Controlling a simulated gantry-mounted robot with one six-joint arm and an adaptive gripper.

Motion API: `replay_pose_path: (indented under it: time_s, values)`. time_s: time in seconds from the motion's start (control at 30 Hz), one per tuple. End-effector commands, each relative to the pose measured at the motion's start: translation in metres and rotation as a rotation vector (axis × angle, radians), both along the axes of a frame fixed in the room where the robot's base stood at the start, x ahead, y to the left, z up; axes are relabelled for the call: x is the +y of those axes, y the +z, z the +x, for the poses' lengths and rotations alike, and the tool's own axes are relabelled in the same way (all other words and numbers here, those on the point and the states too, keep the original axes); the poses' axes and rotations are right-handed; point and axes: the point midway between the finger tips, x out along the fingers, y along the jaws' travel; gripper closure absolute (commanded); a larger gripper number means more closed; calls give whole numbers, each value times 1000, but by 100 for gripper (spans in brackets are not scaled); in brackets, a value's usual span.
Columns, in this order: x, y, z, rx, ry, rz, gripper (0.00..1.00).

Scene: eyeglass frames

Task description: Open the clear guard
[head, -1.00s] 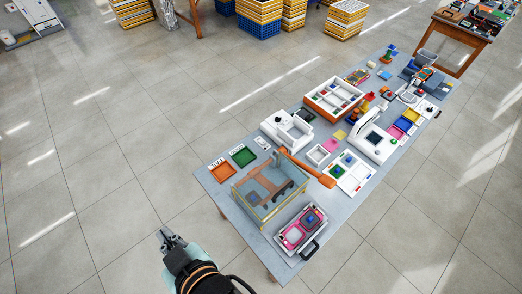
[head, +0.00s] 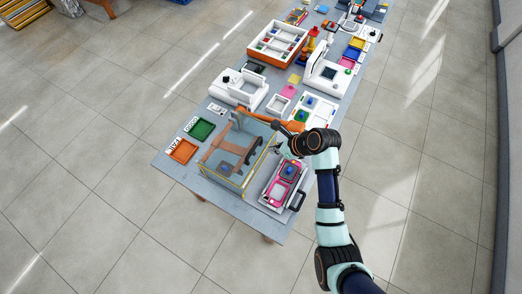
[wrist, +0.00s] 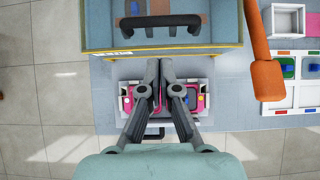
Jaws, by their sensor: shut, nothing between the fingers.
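The clear guard (head: 254,130) is a see-through box with yellow edges on the near part of the table, and it looks closed. A brown-orange piece (head: 228,158) shows inside it. An orange bar (head: 284,124) lies along its back right side. In the wrist view the guard (wrist: 104,30) fills the top, with the orange bar (wrist: 262,50) to its right. My gripper (wrist: 158,64) is shut and empty, with its tips near the guard's yellow edge. I cannot tell whether they touch. In the head view my gripper (head: 283,150) is beside the guard's right side.
A pink-and-grey device (head: 282,183) with a black handle stands right of the guard, below my gripper. Green (head: 201,129) and orange (head: 183,151) trays lie to the left. White machines and trays crowd the table behind. Open floor surrounds the table.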

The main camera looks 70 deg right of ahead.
Motion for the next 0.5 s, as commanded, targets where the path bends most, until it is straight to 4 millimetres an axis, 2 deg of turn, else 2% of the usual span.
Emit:
replay_pose_path:
  time_s: [0.5]
  values:
    - [-7,-68,51,2,6,-3,100]
